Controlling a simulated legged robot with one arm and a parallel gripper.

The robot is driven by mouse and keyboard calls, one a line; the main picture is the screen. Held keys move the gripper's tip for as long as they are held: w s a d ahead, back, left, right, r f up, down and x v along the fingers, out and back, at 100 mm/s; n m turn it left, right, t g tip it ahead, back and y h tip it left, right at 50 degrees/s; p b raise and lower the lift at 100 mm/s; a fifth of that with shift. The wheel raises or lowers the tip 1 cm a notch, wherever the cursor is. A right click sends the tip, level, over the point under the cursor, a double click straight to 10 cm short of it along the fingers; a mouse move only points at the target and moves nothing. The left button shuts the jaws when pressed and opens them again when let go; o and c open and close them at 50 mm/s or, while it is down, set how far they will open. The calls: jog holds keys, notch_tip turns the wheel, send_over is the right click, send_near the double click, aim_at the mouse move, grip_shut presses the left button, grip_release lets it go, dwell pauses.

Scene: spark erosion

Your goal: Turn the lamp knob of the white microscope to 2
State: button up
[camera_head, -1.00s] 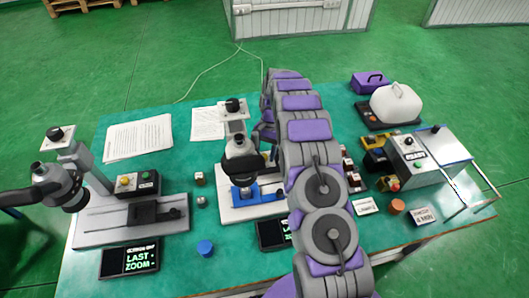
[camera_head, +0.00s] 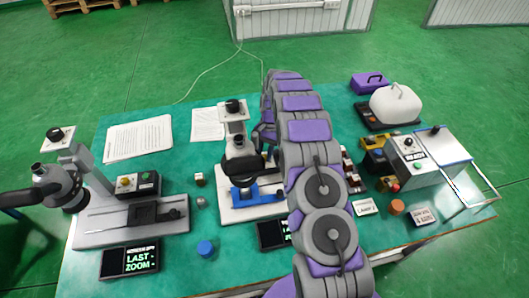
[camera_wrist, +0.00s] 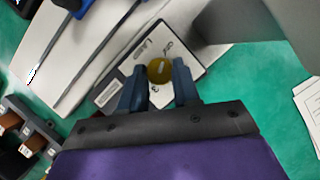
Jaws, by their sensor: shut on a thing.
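The white microscope (camera_head: 240,150) stands mid-table on a pale base (camera_head: 228,205) with a blue stage part. My arm covers its right side and hides my gripper in the head view. In the wrist view, the olive-yellow lamp knob (camera_wrist: 159,70) sits on a white label plate (camera_wrist: 190,48) with small lettering and a number. My gripper (camera_wrist: 157,88) is shut on the knob, one dark finger on each side. A pale line shows on the knob's face. I cannot read for certain which number it points to.
A grey microscope (camera_head: 85,218) stands at left, beside a "LAST ZOOM" display (camera_head: 130,261). A blue cap (camera_head: 205,248) and paper sheets (camera_head: 138,138) lie on the green table. A grey control box (camera_head: 410,160) and white canister (camera_head: 397,104) are at right.

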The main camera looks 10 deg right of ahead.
jog(key=shift+r, duration=0.1)
jog(key=m+p, duration=0.2)
jog(key=p, duration=0.1)
jog(key=shift+r+m+t+y, duration=0.15)
jog(key=shift+m+t+y, duration=0.25)
jog(key=m+p, duration=0.2)
jog(key=m+t+p, duration=0.1)
jog(key=m+p, duration=0.1)
jog(key=shift+s+d+m+t+y+p, duration=0.1)
jog(key=shift+s+m+t+y+p, duration=0.05)
jog(key=shift+m+t+y+p, duration=0.2)
jog(key=m+t+p, duration=0.1)
jog(key=m+p, duration=0.2)
jog(key=shift+s+m+y, duration=0.15)
jog(key=shift+m+y, duration=0.1)
jog(key=m+t+p, duration=0.1)
jog(key=m+p, duration=0.2)
jog(key=shift+s+m+t, duration=0.1)
jog(key=shift+m+t, duration=0.2)
jog(key=shift+t, duration=0.05)
jog(key=m, duration=0.2)
jog(key=m+t+h+p, duration=0.1)
jog(key=m, duration=0.1)
jog(key=shift+s+m+t, duration=0.2)
jog(key=shift+m+t, duration=0.1)
jog(key=m+t+h, duration=0.1)
jog(key=m, duration=0.3)
jog(key=shift+m+h, duration=0.3)
